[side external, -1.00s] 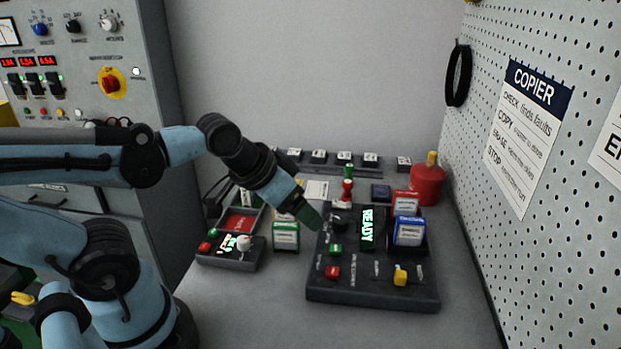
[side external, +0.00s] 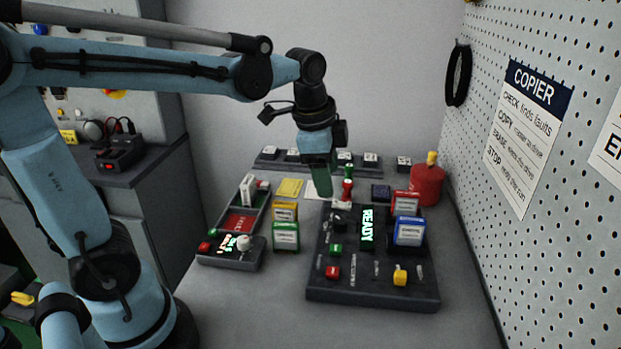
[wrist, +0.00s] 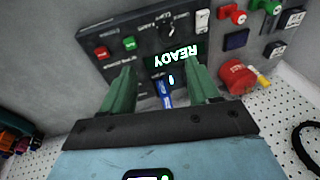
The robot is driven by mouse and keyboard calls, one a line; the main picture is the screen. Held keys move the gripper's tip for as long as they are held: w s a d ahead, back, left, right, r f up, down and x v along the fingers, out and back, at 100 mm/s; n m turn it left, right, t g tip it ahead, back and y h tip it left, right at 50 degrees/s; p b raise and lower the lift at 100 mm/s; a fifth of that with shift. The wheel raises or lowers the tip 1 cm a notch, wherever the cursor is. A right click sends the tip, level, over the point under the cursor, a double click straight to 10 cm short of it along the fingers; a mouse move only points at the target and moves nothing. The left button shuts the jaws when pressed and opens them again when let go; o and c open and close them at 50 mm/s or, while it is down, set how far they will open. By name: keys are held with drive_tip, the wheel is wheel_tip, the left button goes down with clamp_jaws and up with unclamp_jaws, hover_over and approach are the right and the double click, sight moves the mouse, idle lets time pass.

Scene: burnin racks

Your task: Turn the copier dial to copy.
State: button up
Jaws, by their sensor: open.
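The copier (side external: 322,289) is a dark sloped box on the bench with a lit READY display (side external: 367,228). A small black knob (side external: 340,221), which looks like the dial, sits on its left side behind a green button (side external: 335,249) and a red button (side external: 333,271). The knob also shows at the top of the wrist view (wrist: 168,29); its pointer setting is too small to read. My gripper (side external: 324,190) points down above the copier's far left edge, apart from the knob. In the wrist view its green fingers (wrist: 160,80) are spread with nothing held.
A red canister (side external: 427,184) and red and green knobs (side external: 347,188) stand behind. Left are a tray (side external: 266,214) and a small control box (side external: 229,256). A pegboard wall (side external: 468,160) bounds the right.

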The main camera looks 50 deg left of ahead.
sight(340, 220)
drive_tip(key=w+f+m, duration=0.1)
drive_tip(key=f, duration=0.3)
drive_tip(key=w+f+m+g, duration=0.1)
drive_tip(key=w+f+m, duration=0.1)
drive_tip(key=f, duration=0.2)
drive_tip(key=w+a+f+m+g, duration=0.1)
drive_tip(key=w+f+m, duration=0.1)
drive_tip(key=f, duration=0.3)
idle(0.4)
drive_tip(key=shift+r, duration=0.1)
drive_tip(key=c, duration=1)
